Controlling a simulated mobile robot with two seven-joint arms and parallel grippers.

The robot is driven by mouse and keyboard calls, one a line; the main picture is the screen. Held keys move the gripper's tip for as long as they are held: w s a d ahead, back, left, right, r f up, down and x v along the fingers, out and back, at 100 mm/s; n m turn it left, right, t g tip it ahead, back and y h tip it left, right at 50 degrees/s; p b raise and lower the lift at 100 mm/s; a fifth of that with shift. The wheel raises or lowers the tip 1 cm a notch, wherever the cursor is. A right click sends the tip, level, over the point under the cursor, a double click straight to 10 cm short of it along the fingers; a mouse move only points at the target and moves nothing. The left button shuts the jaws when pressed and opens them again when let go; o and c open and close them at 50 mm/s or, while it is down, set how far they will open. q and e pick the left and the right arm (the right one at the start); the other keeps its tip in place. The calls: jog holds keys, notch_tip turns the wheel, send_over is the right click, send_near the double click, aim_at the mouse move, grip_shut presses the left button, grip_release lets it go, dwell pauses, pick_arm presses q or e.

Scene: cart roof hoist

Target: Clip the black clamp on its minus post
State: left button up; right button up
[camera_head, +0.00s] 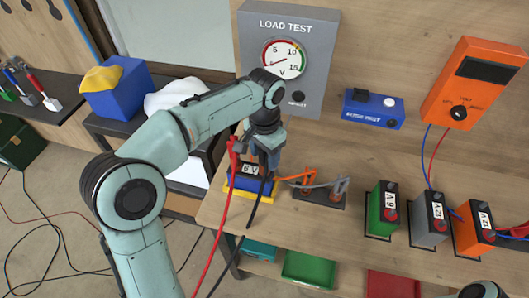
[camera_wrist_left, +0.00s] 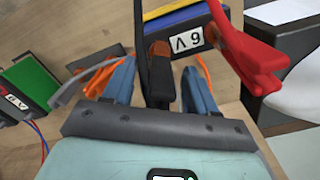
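The black clamp (camera_wrist_left: 161,82) stands between the two blue fingers of my left gripper (camera_wrist_left: 160,85). Gaps show on both sides of it, so the gripper looks open around it. Its copper-coloured jaws (camera_wrist_left: 160,48) are at one end of the blue and yellow 6 V battery; whether they bite on the minus post is hard to see. In the head view my left gripper (camera_head: 264,142) points down over the battery (camera_head: 247,184) and hides the clamp partly. The red clamp (camera_wrist_left: 248,50) is at the battery's other end; it also shows in the head view (camera_head: 233,152).
A stand (camera_head: 318,198) with orange and grey clamps is right of the battery. Green (camera_head: 381,210), grey (camera_head: 428,217) and orange (camera_head: 474,225) batteries stand further right. The load test box (camera_head: 286,60) rises behind. Red (camera_head: 216,235) and black (camera_head: 254,205) cables hang over the bench's front edge.

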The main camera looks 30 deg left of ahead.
pick_arm(q)
notch_tip(320, 180, up, 13)
jog(key=p, duration=0.3)
jog(key=shift+r, duration=0.2)
pick_arm(e)
jog(key=w+r, duration=0.3)
jog(key=r, duration=0.1)
jog(key=shift+w+r, duration=0.25)
jog(key=shift+w, duration=0.1)
